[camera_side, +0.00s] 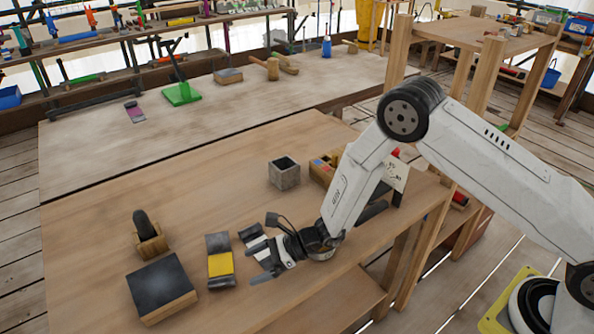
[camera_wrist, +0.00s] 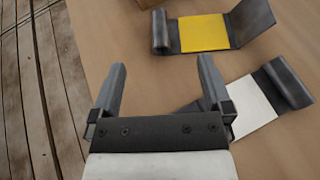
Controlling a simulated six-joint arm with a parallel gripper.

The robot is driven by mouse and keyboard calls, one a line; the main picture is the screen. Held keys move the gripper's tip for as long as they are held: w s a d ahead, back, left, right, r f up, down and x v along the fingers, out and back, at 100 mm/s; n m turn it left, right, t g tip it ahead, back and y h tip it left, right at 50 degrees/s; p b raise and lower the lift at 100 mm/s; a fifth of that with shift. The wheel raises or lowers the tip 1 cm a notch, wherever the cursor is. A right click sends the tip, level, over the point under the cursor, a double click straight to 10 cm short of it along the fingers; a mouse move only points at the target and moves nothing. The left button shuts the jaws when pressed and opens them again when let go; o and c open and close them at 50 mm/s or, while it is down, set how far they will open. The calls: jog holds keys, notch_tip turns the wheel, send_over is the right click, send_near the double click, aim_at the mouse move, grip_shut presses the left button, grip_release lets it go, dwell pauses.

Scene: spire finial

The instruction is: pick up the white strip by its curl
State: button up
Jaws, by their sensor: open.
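The white strip (camera_wrist: 246,105) lies on the wooden table at the right of the wrist view, with dark ends. Its curl (camera_wrist: 288,83) is the rolled dark end on the right, away from my gripper. Its other dark end is partly hidden behind my right finger. In the side view the white strip (camera_side: 259,247) is partly covered by my gripper (camera_side: 264,250). My gripper (camera_wrist: 163,65) is open and empty, with bare table between its fingers. The curl is outside the fingers, to the right of the right one.
A yellow strip (camera_wrist: 204,32) with a rolled end lies just beyond the white one. A dark-topped block (camera_side: 161,285) and a small wooden holder (camera_side: 150,236) stand farther left. A grey open box (camera_side: 284,173) stands behind. The table edge is close on the wrist view's left.

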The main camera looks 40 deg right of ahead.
notch_tip(320, 180, up, 10)
jog(key=n+g+h, duration=0.1)
jog(key=n+h, duration=1.2)
jog(key=n, duration=0.9)
send_over(253, 231)
jog(key=s, duration=0.3)
notch_tip(253, 231, down, 5)
jog(key=shift+s+f, duration=0.15)
jog(key=shift+f, duration=0.2)
jog(key=shift+x, duration=1.3)
jog(key=shift+f, duration=0.15)
